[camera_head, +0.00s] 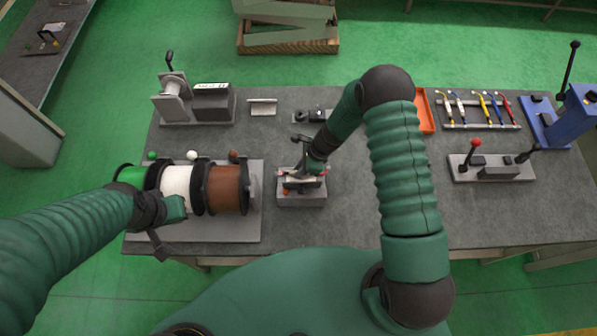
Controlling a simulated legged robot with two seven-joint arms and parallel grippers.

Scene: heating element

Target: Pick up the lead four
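Several thin leads with coloured parts, among them yellow, blue and red ones (505,108), lie side by side on a rack (482,126) at the back right of the table. No numbers can be read, so I cannot tell which is lead four. My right gripper (303,176) points down at a small grey fixture (302,198) in the middle. A thin piece with reddish ends shows there; whether the gripper holds it is too small to tell. My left gripper (163,248) is low beside the wire spools, its fingers mostly hidden.
Green, white and brown spools (224,190) stand on a plate at the left. A grey machine (196,103) is behind them. An orange tray (425,112), a lever fixture (492,168) and a blue press (570,115) are at the right. The front right tabletop (500,215) is clear.

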